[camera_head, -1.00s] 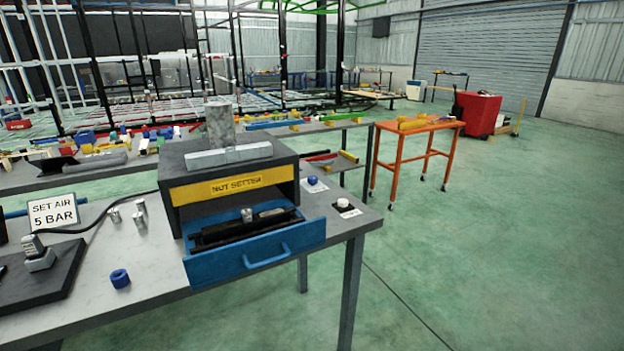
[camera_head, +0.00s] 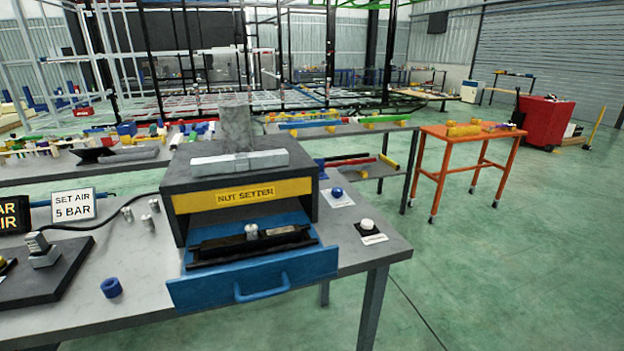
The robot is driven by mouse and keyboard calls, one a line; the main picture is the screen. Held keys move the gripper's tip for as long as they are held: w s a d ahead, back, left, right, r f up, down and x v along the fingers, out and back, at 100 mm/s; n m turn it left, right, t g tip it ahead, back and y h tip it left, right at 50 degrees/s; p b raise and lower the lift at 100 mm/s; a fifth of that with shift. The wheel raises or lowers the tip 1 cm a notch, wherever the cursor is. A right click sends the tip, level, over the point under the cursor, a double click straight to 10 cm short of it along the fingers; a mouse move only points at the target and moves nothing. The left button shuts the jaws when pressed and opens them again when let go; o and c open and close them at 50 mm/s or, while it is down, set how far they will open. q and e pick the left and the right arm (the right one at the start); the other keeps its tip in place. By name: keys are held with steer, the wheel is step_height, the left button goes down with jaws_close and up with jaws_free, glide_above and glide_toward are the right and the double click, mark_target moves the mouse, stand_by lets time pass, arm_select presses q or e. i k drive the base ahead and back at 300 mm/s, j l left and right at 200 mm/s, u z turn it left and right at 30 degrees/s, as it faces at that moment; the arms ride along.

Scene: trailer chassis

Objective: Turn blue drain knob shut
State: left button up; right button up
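A small round blue knob (camera_head: 337,192) sits on a white plate to the right of the nut setter box, on the grey bench. A blue ring-shaped piece (camera_head: 111,287) lies on the bench at the front left. I cannot tell from any readable label which blue part is the drain knob, nor whether it is open or shut. Neither of my grippers is in view.
The nut setter box (camera_head: 240,178) stands mid-bench with its blue drawer (camera_head: 225,290) pulled out. A white knob (camera_head: 367,225) sits near the bench's right edge. A "SET AIR 5 BAR" sign (camera_head: 74,205) stands left. Green floor (camera_head: 500,270) is clear at right.

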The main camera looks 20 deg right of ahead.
mark_target(337, 192)
steer(key=i+l, duration=0.15)
steer(key=l, duration=0.45)
steer(key=i+l+u, duration=0.15)
steer(key=l, duration=0.45)
steer(key=i+l, duration=0.15)
steer(key=l, duration=0.45)
steer(key=i+l+u, duration=0.15)
steer(key=l, duration=1.1)
steer(key=i+l+u, duration=0.15)
steer(key=l, duration=0.5)
